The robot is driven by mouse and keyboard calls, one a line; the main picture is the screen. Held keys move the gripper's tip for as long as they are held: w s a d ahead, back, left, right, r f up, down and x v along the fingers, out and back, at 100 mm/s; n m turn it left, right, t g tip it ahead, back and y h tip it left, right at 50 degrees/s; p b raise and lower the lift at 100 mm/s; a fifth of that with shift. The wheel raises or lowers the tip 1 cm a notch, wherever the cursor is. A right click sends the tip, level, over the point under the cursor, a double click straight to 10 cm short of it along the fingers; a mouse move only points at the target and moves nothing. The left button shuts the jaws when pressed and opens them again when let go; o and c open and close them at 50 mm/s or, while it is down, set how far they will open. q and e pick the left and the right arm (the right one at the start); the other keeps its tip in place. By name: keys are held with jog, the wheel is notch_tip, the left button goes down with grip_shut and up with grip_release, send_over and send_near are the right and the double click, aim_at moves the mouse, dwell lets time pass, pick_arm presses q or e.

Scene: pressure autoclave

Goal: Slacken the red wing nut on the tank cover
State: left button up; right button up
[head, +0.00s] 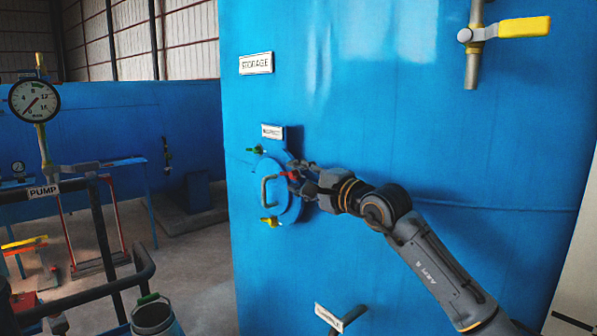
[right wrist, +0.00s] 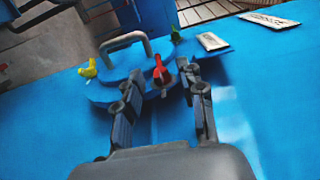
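The red wing nut (head: 288,174) is on the right side of the round blue tank cover (head: 283,201). In the right wrist view the red wing nut (right wrist: 159,71) stands up between the two fingertips. My right gripper (head: 301,178) is at the cover's right edge. In the right wrist view my right gripper (right wrist: 164,79) is open, with one finger on each side of the nut and gaps visible. I cannot tell whether either finger touches it. My left gripper is in neither view.
The cover also carries a handle (head: 264,190), a yellow wing nut (head: 269,221) and a green wing nut (head: 257,150). A STORAGE label (head: 256,63) and a yellow-handled valve (head: 510,28) are above. A PUMP gauge (head: 34,101) and pipework stand at left.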

grip_shut()
jog(key=shift+r+p, duration=0.25)
jog(key=shift+p, duration=0.05)
jog(key=g+h+p, duration=0.1)
jog(key=g+p, duration=0.1)
jog(key=r+g+h+p, duration=0.1)
jog(key=p, duration=0.1)
jog(key=shift+w+a+r+g+h+p, duration=0.1)
jog(key=shift+w+r+g+h+p, duration=0.05)
jog(key=shift+g+h+p, duration=0.25)
jog(key=shift+f+g+h+p, duration=0.3)
jog(key=shift+g+p, duration=0.1)
jog(key=shift+p, duration=0.1)
grip_release()
